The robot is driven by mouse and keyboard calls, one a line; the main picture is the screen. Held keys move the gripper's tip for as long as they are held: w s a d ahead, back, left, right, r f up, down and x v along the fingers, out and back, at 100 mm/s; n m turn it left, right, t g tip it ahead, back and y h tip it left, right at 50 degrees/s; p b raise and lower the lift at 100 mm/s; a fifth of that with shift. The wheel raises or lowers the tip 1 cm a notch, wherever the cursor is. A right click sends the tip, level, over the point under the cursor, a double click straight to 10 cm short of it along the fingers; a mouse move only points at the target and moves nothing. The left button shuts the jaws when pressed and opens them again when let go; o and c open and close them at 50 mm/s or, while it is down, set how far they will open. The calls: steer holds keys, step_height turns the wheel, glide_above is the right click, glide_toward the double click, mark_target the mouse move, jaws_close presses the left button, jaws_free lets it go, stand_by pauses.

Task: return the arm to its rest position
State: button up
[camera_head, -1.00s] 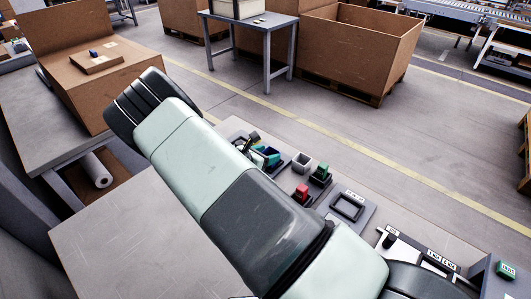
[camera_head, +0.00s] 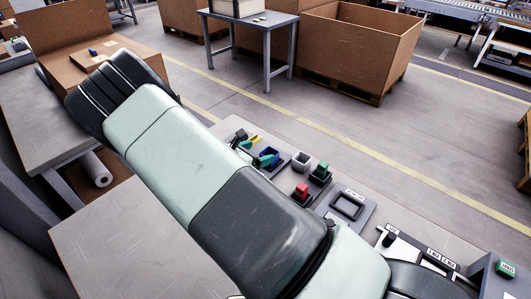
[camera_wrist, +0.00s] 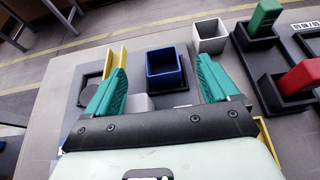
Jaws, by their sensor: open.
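My arm (camera_head: 180,150) stretches across the head view from lower right to upper left, its bend over the left side. My gripper (camera_wrist: 160,66) is open in the wrist view, with its two teal fingers wide apart and nothing held between them. It is above the bench, and the fingers frame a blue open box (camera_wrist: 165,70). In the head view a small part of the teal gripper (camera_head: 263,158) shows past the arm, near the yellow holder (camera_head: 251,141).
A grey open box (camera_head: 301,161), a green block (camera_head: 322,169) and a red block (camera_head: 302,191) in dark holders, and a black frame (camera_head: 348,205) stand on the bench.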

steer(key=s+a, duration=0.2)
steer(key=s+a+r, duration=0.1)
steer(key=s+a, duration=0.1)
steer(key=shift+s, duration=0.1)
steer(key=r, duration=0.5)
steer(key=shift+d+r, duration=0.15)
steer(key=shift+d, duration=0.05)
stand_by(0.3)
stand_by(0.3)
